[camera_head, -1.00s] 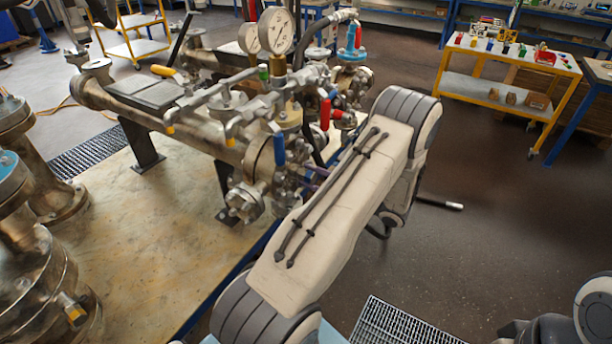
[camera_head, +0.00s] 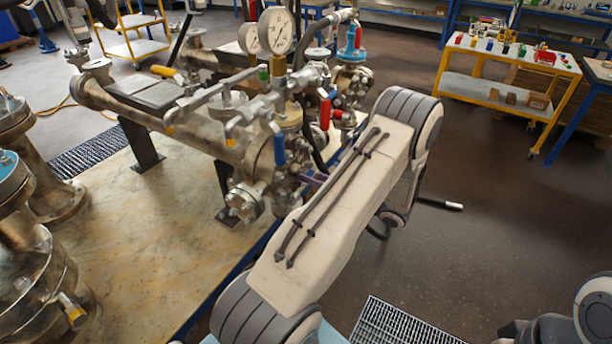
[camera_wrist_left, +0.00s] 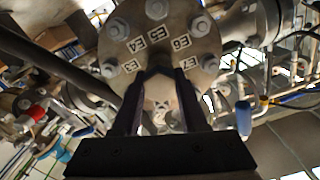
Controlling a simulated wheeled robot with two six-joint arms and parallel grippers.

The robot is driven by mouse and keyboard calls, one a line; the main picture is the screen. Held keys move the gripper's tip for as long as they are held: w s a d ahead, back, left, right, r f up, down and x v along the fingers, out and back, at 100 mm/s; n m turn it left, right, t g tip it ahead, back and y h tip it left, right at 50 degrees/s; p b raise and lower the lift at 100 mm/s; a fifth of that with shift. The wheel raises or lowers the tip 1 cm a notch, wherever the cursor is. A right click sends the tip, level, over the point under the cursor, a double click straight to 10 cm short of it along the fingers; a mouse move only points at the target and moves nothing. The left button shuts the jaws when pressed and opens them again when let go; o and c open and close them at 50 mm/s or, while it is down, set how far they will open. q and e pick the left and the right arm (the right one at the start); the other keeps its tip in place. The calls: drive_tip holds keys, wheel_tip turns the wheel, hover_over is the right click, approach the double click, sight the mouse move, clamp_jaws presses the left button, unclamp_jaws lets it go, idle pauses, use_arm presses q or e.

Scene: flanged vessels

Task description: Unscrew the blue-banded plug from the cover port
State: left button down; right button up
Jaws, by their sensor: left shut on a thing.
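The cover (camera_wrist_left: 180,38) is a round metal flange with several bolts and labels such as E4, E5 and E6, seen in the left wrist view. My left gripper (camera_wrist_left: 160,76) is at the middle of this cover, its two dark fingers shut on a small metal piece (camera_wrist_left: 158,84), apparently the plug. The fingers hide most of it, and I cannot make out its blue band. In the head view a little of the purple-tinted left gripper (camera_head: 317,180) shows beside the vessel's end; my pale arm hides the rest. My right gripper is not in view.
Pressure gauges (camera_head: 276,31), a blue-handled valve (camera_head: 279,150) and a red handle (camera_head: 325,112) crowd the area close to the gripper. Pipework runs along the vessel (camera_head: 115,105). A yellow trolley (camera_head: 508,70) stands at the back right. The floor right of my arm is mostly clear.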

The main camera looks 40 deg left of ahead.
use_arm(q)
drive_tip(key=n, duration=0.2)
drive_tip(key=shift+n, duration=0.4)
drive_tip(key=shift+c, duration=1.8)
unclamp_jaws()
drive_tip(key=b+v, duration=0.3)
drive_tip(key=v, duration=0.7)
drive_tip(key=shift+d, duration=0.3)
drive_tip(key=shift+c, duration=0.4)
